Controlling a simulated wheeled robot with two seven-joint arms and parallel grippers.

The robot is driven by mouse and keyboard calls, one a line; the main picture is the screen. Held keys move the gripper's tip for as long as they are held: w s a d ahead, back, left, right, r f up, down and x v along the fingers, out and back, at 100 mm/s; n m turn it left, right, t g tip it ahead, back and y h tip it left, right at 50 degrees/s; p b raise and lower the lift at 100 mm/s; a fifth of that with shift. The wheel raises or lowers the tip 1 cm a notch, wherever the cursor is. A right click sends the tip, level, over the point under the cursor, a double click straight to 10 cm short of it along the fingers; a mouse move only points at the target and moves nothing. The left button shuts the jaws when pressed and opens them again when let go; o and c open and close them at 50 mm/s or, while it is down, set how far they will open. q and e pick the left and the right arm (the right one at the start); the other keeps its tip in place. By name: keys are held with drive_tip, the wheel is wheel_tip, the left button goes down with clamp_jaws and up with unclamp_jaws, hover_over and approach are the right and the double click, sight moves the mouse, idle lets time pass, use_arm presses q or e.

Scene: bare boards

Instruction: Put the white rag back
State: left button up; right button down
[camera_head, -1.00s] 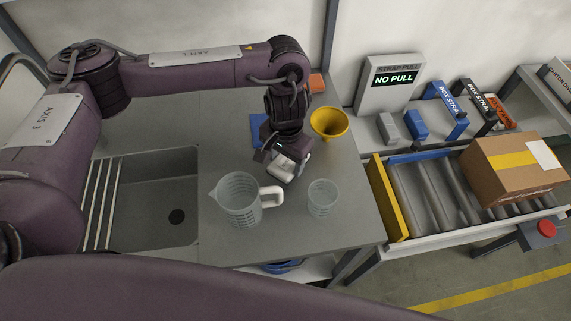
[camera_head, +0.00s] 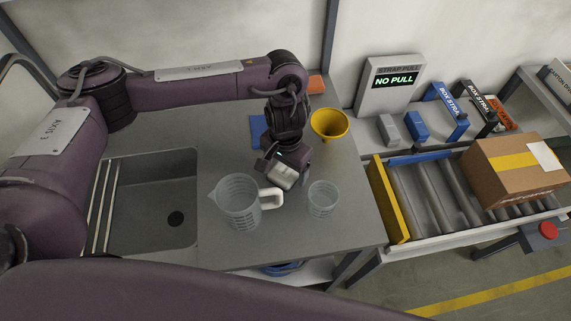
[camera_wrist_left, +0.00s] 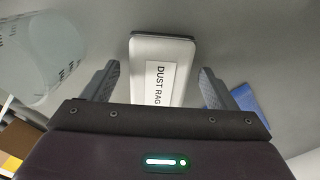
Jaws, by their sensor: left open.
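The white rag (camera_wrist_left: 176,62) is a folded pale block labelled "DUST RAG" in the left wrist view. It lies between the two fingers of my left gripper (camera_wrist_left: 160,70), with a gap on each side. The left gripper (camera_head: 287,180) is open, pointing down over the grey worktop in the head view, right beside the jug's handle. A pale block shows at its fingers there, but the gripper partly hides it. Whether the rag rests on the worktop is unclear. My right gripper is out of view.
A clear measuring jug (camera_head: 237,203) and a clear beaker (camera_head: 322,199) stand close by on the worktop (camera_head: 222,252). A yellow funnel (camera_head: 329,124) and a blue cloth-like item (camera_head: 257,130) are behind. A sink (camera_head: 150,207) is left; a roller conveyor with a carton (camera_head: 513,172) is right.

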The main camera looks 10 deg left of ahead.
sight(286, 170)
use_arm(q)
wheel_tip(286, 170, up, 12)
drive_tip(key=p, duration=0.1)
drive_tip(key=shift+r, duration=0.15)
idle(0.7)
